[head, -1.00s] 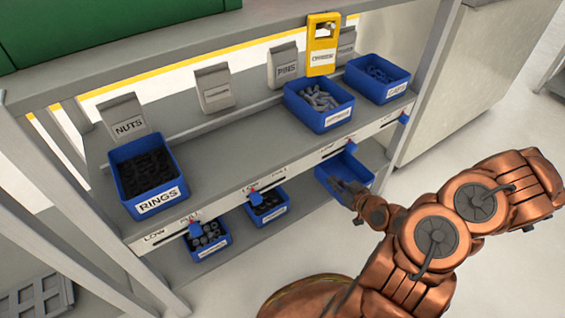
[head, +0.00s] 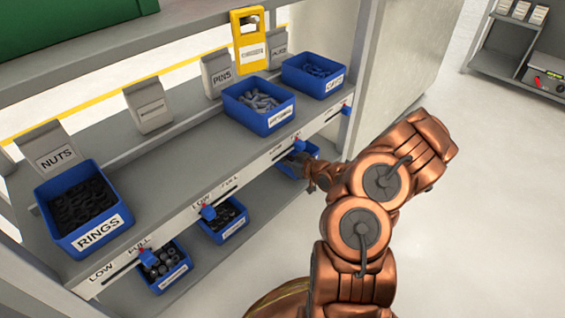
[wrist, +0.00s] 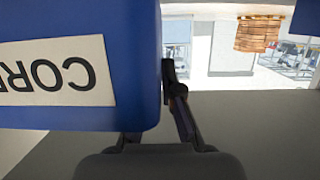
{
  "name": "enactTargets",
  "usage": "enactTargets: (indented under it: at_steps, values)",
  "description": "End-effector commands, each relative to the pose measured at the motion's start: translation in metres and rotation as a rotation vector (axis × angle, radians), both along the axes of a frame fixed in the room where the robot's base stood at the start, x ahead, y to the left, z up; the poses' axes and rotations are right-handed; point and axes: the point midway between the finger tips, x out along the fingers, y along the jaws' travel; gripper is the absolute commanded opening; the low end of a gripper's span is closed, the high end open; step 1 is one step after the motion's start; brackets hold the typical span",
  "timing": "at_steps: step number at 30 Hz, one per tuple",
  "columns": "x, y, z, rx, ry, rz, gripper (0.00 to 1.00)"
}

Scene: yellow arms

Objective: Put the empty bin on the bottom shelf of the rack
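The blue bin (head: 291,162) is at the right end of the bottom shelf (head: 262,200) of the rack, low under the middle shelf's edge. My arm and that edge hide much of it, and its inside does not show now. My gripper (head: 312,178) is at its right front. In the wrist view the bin (wrist: 135,60) fills the left side, with an upside-down label starting "COR". One finger of my gripper (wrist: 150,115) lies along the bin's right edge; the other goes behind its rim. It appears shut on the bin's wall.
Two filled blue bins, one of dark parts (head: 165,268) and one beside it (head: 222,222), stand left on the bottom shelf. The middle shelf holds the rings bin (head: 78,212), two more bins and labelled packets.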

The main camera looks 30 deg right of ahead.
Motion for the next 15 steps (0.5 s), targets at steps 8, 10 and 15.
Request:
enactTargets:
  at_steps: [8,10,15]
  values:
    - [0.029,-0.013,-0.004,-0.001,-0.001,0.002,0.0]
    - [0.031,-0.014,-0.003,0.0,-0.001,0.001,0.0]
    - [0.031,-0.014,-0.017,0.0,-0.001,0.0,0.0]
